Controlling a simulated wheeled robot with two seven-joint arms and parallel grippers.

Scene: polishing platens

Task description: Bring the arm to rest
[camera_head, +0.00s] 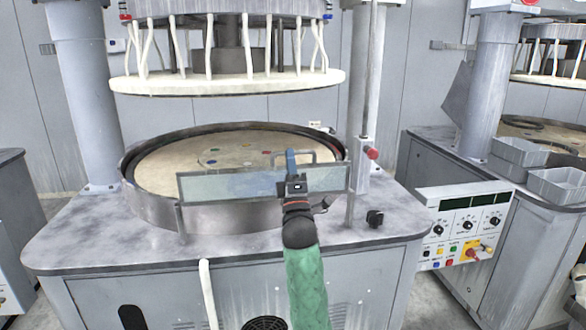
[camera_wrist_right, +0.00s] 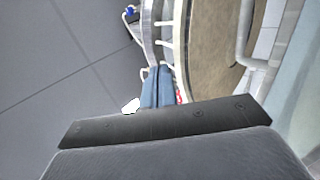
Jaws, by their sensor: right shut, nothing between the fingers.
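My right arm, in a green sleeve, reaches up from the bottom in the head view. Its gripper (camera_head: 291,157) has blue fingers that sit together, with nothing held. It is in front of the round platen (camera_head: 190,170), over the clear splash panel (camera_head: 220,188) at the machine's front. In the wrist view the blue fingers (camera_wrist_right: 158,85) lie side by side, closed and empty, with the curved platen rim beyond them. My left gripper is not in either view.
The upper plate (camera_head: 230,82) with white hoses hangs above the platen. A rod with a red knob (camera_head: 372,153) stands to the right. A control panel (camera_head: 464,228) and grey bins (camera_head: 519,152) are farther right. The grey tabletop (camera_head: 90,235) is clear at left.

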